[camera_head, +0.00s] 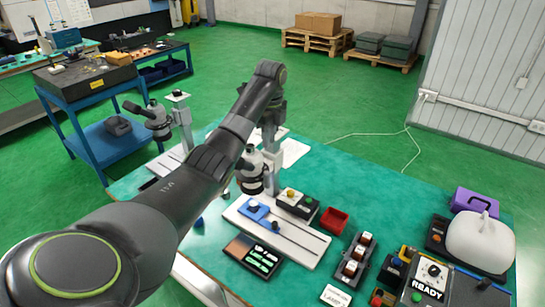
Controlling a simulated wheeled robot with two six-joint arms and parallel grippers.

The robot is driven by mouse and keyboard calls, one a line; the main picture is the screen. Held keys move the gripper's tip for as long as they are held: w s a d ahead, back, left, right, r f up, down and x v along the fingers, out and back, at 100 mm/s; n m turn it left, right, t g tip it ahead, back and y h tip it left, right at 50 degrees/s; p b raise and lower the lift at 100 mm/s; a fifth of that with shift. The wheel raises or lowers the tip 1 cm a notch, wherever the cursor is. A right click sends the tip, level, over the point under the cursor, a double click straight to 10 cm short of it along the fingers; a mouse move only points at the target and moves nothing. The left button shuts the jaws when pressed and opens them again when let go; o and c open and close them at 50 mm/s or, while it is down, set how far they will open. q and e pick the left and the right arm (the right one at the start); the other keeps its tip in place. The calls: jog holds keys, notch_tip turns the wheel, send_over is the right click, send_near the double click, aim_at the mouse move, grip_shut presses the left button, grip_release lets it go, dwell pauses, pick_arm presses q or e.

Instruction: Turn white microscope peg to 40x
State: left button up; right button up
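A grey and black microscope (157,118) with an upright post (184,128) stands at the far left of the green table. A second microscope head (250,172) stands nearer the middle, partly behind my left arm. I cannot make out the white peg or any magnification marking on either one. My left arm crosses the picture from lower left, bends at the top and drops toward the second microscope. My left gripper (270,133) is small, dark and mostly hidden there; its fingers cannot be told apart. My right gripper is not in view.
A black tray (253,257) lies in front. A READY box (430,279) and white rounded object (480,241) stand at right.

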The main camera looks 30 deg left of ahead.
pick_arm(q)
jog(key=w+d+f+y+b, duration=0.1)
jog(key=f+b, duration=0.1)
jog(key=f+n+t+y+b, duration=0.1)
jog(key=f+b, duration=0.1)
jog(key=f, duration=0.1)
jog(key=w+d+f+y+b, duration=0.1)
jog(key=f+b, duration=0.1)
jog(key=f, duration=0.1)
jog(key=shift+w+d+f+n+t+b, duration=0.25)
jog(key=shift+w+d+n+t+b, duration=0.05)
jog(key=shift+w+n+t+b, duration=0.1)
grip_shut()
jog(key=w+d+f+n+t+y+b, duration=0.1)
jog(key=d+f+n+t+y+b, duration=0.55)
jog(key=b, duration=1.05)
jog(key=s+d+n+y+b, duration=0.5)
jog(key=d+y+b, duration=0.1)
jog(key=b, duration=0.2)
jog(key=w+a+p, duration=0.1)
jog(key=a+p, duration=0.1)
jog(key=a, duration=0.9)
jog(key=shift+w+a+g+p, duration=0.15)
jog(key=shift+a+g+p, duration=0.05)
jog(key=shift+g+p, duration=0.15)
